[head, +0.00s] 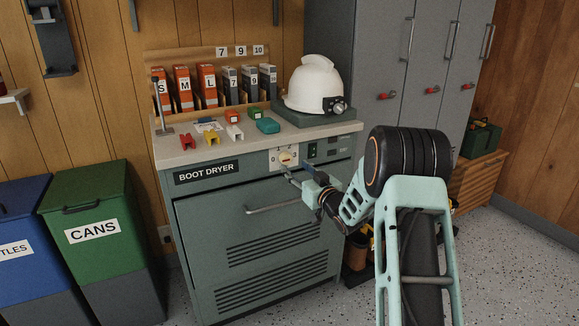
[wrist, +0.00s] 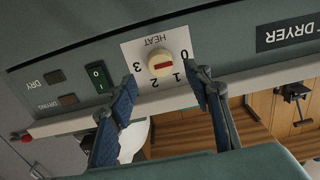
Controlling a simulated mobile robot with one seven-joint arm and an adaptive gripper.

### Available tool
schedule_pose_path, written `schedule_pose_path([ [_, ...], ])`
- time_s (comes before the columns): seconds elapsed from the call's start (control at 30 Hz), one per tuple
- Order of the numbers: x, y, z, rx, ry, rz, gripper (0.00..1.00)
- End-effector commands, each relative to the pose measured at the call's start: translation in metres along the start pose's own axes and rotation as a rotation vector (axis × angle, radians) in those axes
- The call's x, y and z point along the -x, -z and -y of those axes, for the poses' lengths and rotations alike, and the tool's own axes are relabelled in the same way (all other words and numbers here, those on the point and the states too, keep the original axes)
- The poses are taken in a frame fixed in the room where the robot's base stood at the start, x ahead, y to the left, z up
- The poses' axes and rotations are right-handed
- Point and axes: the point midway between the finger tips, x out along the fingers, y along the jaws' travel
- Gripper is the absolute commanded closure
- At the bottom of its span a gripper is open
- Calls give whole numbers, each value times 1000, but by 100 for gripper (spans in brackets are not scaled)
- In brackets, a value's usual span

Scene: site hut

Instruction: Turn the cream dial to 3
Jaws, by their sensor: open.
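The round cream dial (wrist: 162,63) sits on a white plate (wrist: 142,48) marked HEAT, with 0, 1, 2 and 3 around it. The wrist view shows the plate upside down. A red bar on the dial lies nearly level across it; I cannot tell which end is the pointer. In the head view, the dial (head: 286,158) is on the dryer's upper front panel. My gripper (wrist: 165,78) is open, its blue-padded fingers spread wide to either side, with tips near the plate's lower edge. In the head view, my gripper (head: 292,174) is just below the dial. It holds nothing.
A green switch (head: 312,150) is just right of the plate. The boot dryer's long door handle (head: 275,208) sticks out below. On top are a white helmet (head: 315,84) and small coloured blocks. Green (head: 95,215) and blue bins stand left; grey lockers stand behind right.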

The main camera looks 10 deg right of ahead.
Motion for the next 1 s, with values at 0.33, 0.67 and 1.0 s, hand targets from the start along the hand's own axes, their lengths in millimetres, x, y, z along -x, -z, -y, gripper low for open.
schedule_pose_path([
  [0.33,-47,-1,0,0,1,-1,54],
  [0.67,-54,0,0,0,-1,1,54],
  [1.0,-54,0,0,0,-1,1,80],
])
